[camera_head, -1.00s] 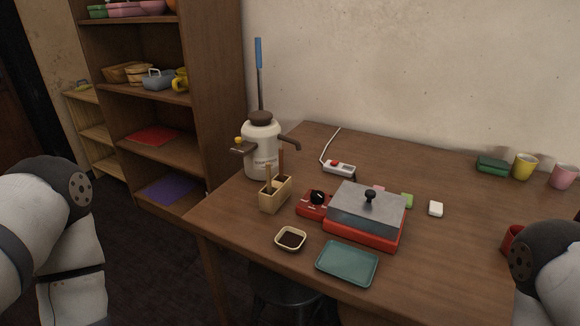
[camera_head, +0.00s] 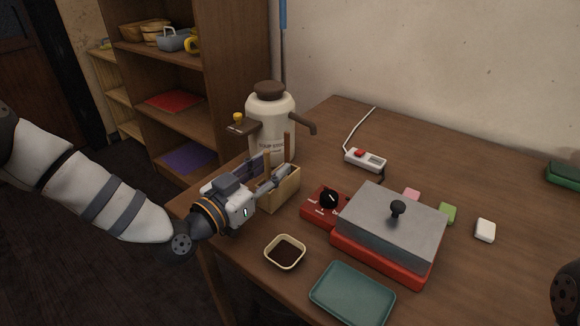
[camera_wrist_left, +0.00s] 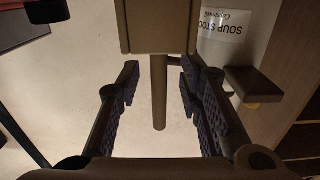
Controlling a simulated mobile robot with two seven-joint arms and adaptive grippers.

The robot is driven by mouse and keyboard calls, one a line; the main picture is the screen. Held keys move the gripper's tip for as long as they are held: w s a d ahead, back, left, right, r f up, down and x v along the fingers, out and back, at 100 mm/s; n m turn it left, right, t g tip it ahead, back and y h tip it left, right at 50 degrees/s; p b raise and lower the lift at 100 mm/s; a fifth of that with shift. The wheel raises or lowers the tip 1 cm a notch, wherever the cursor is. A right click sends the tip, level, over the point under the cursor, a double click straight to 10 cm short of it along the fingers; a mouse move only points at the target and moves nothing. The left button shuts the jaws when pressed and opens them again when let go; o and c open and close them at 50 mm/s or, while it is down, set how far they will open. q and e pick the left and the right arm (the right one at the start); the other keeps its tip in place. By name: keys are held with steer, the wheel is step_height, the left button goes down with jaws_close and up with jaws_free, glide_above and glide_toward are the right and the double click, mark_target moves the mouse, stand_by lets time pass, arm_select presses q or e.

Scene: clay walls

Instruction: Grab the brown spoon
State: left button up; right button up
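A light wooden holder (camera_head: 282,190) stands on the table with two upright brown handles, the right one (camera_head: 288,148) and the left one beside it. The spoon's bowl is hidden, and I cannot tell which handle is the spoon's. My left gripper (camera_head: 278,166) reaches in from the left at the holder's top. In the left wrist view its fingers (camera_wrist_left: 159,82) are spread, with one brown handle (camera_wrist_left: 160,105) between them and a gap on both sides. The holder (camera_wrist_left: 158,38) shows at that view's top. My right gripper is out of view.
A cream soup stock dispenser (camera_head: 270,118) stands close behind the holder. A red cooker with a grey lid (camera_head: 385,228), a small sauce dish (camera_head: 285,252) and a teal tray (camera_head: 352,295) are to the right and in front.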

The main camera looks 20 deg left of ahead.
mark_target(286, 157)
arm_select(q)
steer(key=x, duration=0.5)
steer(key=shift+w+d, duration=0.15)
steer(key=shift+w, duration=0.15)
jaws_close()
